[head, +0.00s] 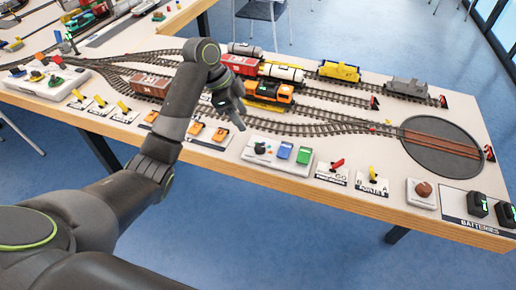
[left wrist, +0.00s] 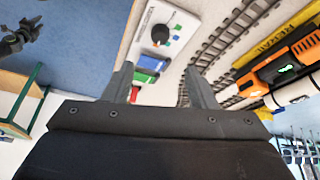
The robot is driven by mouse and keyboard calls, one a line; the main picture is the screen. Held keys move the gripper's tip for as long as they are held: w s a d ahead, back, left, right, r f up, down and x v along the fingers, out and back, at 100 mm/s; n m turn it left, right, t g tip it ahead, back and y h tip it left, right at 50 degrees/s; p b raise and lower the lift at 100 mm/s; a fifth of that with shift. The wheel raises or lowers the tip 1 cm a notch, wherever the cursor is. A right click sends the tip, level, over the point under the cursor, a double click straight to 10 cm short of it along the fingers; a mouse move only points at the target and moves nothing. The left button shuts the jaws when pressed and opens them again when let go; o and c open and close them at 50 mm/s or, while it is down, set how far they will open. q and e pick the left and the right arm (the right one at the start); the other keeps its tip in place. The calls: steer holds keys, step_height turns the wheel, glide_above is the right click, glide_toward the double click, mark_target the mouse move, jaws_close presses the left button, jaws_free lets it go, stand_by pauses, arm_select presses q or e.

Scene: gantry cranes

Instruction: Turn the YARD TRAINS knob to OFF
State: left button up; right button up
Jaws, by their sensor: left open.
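A black round knob (head: 260,148) sits at the left end of a white control panel (head: 275,161), beside a blue switch and a green switch. The panel's lettering is too small to read. In the left wrist view the knob (left wrist: 160,31) has small coloured marks around it and stands beyond the fingertips. My left gripper (head: 239,121) is above the table, just up and left of the knob. In the left wrist view its two fingers (left wrist: 160,70) are spread apart, with nothing between them, and apart from the knob. My right gripper is not in view.
An orange locomotive (head: 270,91) stands on the tracks behind the gripper. A red lever (head: 337,165), a yellow lever (head: 373,175) and a brown round button (head: 424,189) line the front edge to the right. The turntable (head: 442,146) is empty.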

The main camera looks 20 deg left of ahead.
arm_select(q)
steer(key=b, duration=0.4)
glide_toward(260, 146)
steer(key=b+x, duration=0.4)
steer(key=x, duration=0.2)
steer(key=shift+f+b, duration=0.1)
steer(key=shift+b, duration=0.2)
steer(key=shift+x, duration=1.15)
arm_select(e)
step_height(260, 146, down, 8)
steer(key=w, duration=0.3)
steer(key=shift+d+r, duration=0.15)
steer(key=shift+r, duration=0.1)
arm_select(q)
steer(key=c, duration=1)
steer(key=shift+o, duration=0.2)
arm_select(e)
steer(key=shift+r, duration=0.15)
